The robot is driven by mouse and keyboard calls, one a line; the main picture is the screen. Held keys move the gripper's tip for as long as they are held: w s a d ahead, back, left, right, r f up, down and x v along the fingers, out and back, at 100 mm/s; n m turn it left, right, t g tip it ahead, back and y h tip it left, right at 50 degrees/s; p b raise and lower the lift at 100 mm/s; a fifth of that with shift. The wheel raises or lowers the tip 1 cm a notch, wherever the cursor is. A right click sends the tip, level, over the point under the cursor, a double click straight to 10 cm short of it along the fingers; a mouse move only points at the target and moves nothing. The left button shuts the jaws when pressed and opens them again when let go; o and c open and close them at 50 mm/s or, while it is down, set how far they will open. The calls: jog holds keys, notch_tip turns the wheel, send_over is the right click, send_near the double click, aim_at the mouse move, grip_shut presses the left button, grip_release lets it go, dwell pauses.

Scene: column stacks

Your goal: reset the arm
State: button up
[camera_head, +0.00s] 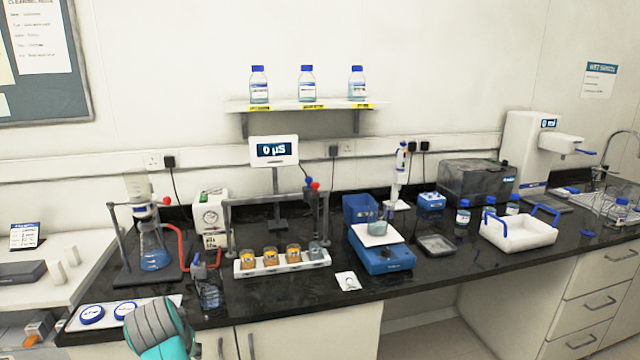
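Part of my arm (160,328) shows at the bottom left, a grey rounded joint with a teal section below it. It appears in front of the counter's front edge, beside the white panel with two blue round pieces. My gripper is not visible in this view. Whether it holds anything cannot be seen.
The black counter (300,303) holds a flask on a stand (153,252), a white rack (283,263) with several small cups, a blue balance (383,257) bearing a beaker, and a white tray (520,236) with blue handles. A shelf (285,105) holds three bottles.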

jog(key=s+d+f+t+y, duration=0.1)
jog(key=s+d+f, duration=0.3)
jog(key=d+f, duration=0.75)
jog(key=s+d+f+t, duration=0.2)
jog(key=s+d+f, duration=0.2)
jog(key=d+f, duration=0.75)
jog(key=s+d+f, duration=0.4)
jog(key=s+d, duration=0.4)
jog(key=d, duration=0.1)
jog(key=s+d+r+m+t, duration=0.1)
jog(key=s+d+r+t, duration=0.1)
jog(key=s+d, duration=0.5)
jog(key=s+d+r+t, duration=0.15)
jog(key=s+d, duration=0.25)
jog(key=s, duration=0.7)
jog(key=s+d+r+t+h, duration=0.1)
jog(key=s+d+r, duration=0.1)
jog(key=s+r, duration=0.5)
jog(key=s+d+r+m+t+h, duration=0.1)
jog(key=s+d+r, duration=0.1)
jog(key=s+r, duration=0.6)
notch_tip(320, 180, up, 3)
jog(key=shift+s+d+r+m+t+h, duration=0.1)
jog(key=shift+s+d+m+t+h, duration=0.05)
jog(key=shift+d+m+t+h, duration=0.2)
